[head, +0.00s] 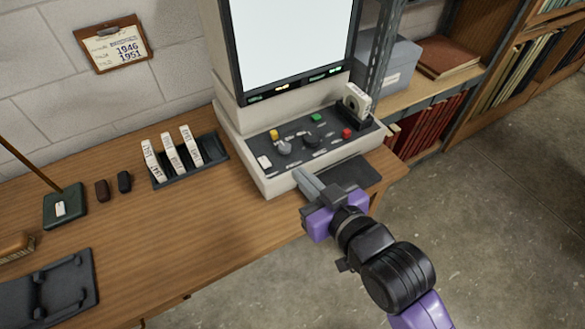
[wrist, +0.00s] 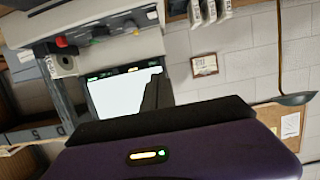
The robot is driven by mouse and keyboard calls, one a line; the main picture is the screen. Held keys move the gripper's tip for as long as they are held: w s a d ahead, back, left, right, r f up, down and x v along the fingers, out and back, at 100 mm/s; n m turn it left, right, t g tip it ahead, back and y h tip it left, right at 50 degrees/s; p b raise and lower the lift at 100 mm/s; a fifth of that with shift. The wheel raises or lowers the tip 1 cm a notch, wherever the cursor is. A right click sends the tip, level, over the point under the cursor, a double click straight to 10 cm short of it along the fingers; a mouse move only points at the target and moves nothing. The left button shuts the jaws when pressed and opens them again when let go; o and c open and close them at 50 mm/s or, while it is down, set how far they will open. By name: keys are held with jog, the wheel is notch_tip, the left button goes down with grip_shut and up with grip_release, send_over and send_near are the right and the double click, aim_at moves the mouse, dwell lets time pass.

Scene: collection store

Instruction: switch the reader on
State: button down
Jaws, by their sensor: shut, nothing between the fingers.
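The reader is a cream cabinet with a pale, bright screen (head: 290,40) in a dark frame. Small green and yellowish lights show along the frame's lower edge. Its dark sloped control panel (head: 290,152) carries a yellow button (head: 274,134), a green button (head: 316,117), a red button (head: 347,133), a white rocker-like piece (head: 264,161) and round knobs (head: 284,148). A film reel (head: 356,99) stands at the panel's right. My gripper (head: 303,180) is shut and empty, at the panel's front edge; contact cannot be told. The screen also shows in the wrist view (wrist: 115,95), tilted.
A dark rack (head: 188,160) of labelled boxes stands left of the reader on the wooden desk (head: 190,235). A lamp base (head: 64,207) and a black tray (head: 45,295) lie further left. Shelves with a grey box (head: 388,65) stand right. The desk's front middle is clear.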

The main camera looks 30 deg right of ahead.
jog(key=v, duration=0.3)
jog(key=shift+w+r, duration=0.1)
jog(key=shift+r, duration=0.1)
dwell(0.3)
jog(key=s+f, duration=0.2)
jog(key=s, duration=1)
jog(key=s+f, duration=0.2)
jog(key=s, duration=1)
jog(key=shift+s+a+f, duration=0.25)
jog(key=shift+s+a, duration=0.05)
jog(key=shift+a, duration=0.05)
jog(key=shift+w+f, duration=0.1)
dwell(0.8)
